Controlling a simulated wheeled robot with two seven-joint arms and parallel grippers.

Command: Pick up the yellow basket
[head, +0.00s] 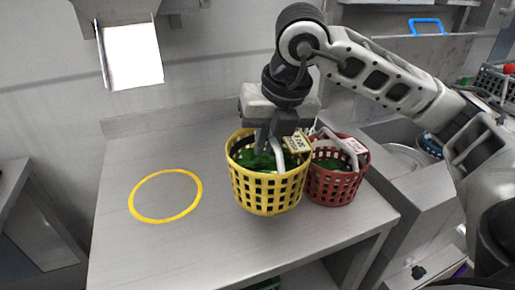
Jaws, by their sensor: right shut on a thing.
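The yellow basket (267,193) holds dark green leaves and stands upright at the middle of the steel counter, or just above it; I cannot tell which. Its light handle (279,155) rises at the rim and carries a pale tag (297,143). My right gripper (272,148) points down over the basket and is shut on this handle. The fingertips partly cover the leaves and the handle. My left gripper is not in view.
A red basket (332,187) with greens and a tagged handle stands right beside the yellow one. A yellow ring (165,196) marks clear counter (160,250) at the left. A sink (402,160) lies to the right, with a crate (492,84) beyond it.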

